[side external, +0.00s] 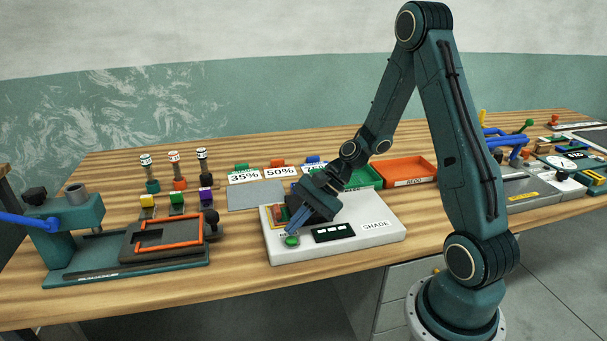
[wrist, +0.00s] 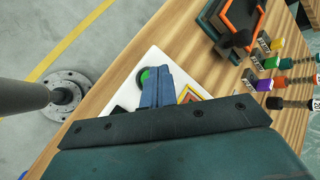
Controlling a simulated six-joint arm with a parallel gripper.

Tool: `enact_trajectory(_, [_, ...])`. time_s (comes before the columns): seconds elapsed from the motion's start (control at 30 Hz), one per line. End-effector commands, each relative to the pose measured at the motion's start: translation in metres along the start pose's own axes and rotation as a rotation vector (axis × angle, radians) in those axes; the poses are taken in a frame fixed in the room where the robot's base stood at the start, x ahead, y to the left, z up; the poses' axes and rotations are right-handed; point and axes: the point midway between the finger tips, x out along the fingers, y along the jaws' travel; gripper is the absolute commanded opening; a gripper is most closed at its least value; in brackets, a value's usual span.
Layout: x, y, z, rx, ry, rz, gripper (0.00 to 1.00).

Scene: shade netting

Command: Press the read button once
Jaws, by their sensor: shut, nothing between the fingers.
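The white meter box (side external: 350,240), marked SHADE, lies on the wooden bench. Its round green button (side external: 292,240) is at the front left corner, beside a dark display (side external: 334,232). The green button also shows in the wrist view (wrist: 146,77), partly covered by my fingers. My gripper (side external: 292,227) is shut and empty, with its blue fingers tilted down toward the button. In the wrist view the tips of my gripper (wrist: 155,72) are right beside the button. I cannot tell whether they touch it. A coloured patch (wrist: 190,94) on the box is partly hidden by my gripper.
A teal clamp stand with an orange frame (side external: 168,233) stands to the left. Several stamps (side external: 178,170) and small coloured blocks (side external: 177,199) are behind it. Percent cards (side external: 245,176), a green tray (side external: 368,178) and an orange tray (side external: 408,170) stand behind the box.

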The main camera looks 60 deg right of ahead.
Motion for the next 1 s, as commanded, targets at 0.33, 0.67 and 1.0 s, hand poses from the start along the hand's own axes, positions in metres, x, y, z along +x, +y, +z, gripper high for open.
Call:
enact_trajectory(0.33, [0.0000,0.0000,0.0000,0.000,0.000,0.000,0.00])
enact_trajectory(0.67, [0.0016,0.0012,-0.0011,0.001,0.000,0.000,0.00])
enact_trajectory(1.0, [0.0062,0.0046,-0.0042,0.000,-0.001,0.001,0.00])
